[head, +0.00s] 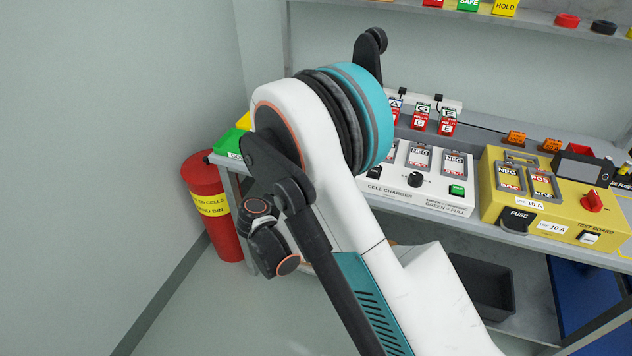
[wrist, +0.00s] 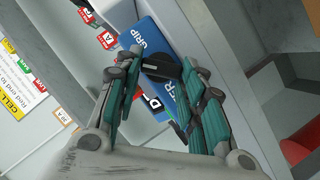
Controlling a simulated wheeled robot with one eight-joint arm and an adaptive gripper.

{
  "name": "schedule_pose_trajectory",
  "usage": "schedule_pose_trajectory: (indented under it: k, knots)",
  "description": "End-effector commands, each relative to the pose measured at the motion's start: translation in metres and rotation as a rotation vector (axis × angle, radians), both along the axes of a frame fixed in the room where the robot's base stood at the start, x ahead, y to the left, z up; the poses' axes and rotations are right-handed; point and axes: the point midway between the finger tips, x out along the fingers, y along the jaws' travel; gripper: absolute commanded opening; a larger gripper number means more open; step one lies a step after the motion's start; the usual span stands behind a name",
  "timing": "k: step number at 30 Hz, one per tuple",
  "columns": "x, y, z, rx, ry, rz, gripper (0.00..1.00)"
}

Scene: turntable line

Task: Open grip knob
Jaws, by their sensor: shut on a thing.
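A black knob (wrist: 160,67) sits on a blue block (wrist: 150,36) with white lettering that reads GRIP, in the wrist view. My gripper (wrist: 158,70) has its two teal-padded fingers on either side of the knob and is shut on it. The fingers cover part of the knob and of the block's lower part, where a white label with a dark letter shows. In the head view my own arm hides the gripper, the knob and the blue block.
A white cell charger (head: 420,185) and a yellow test board (head: 520,205) stand on the bench. A red bin (head: 205,185) stands on the floor left of the bench. A dark grey bin (head: 483,285) sits below. A grey shelf (head: 530,14) runs above.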

Motion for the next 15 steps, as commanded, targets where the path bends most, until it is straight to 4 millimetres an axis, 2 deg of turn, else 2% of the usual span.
schedule_pose_trajectory:
  k: [15]
  knots:
    - [0.0006,0.0012,-0.0004,-0.047,0.017,0.002,0.13]
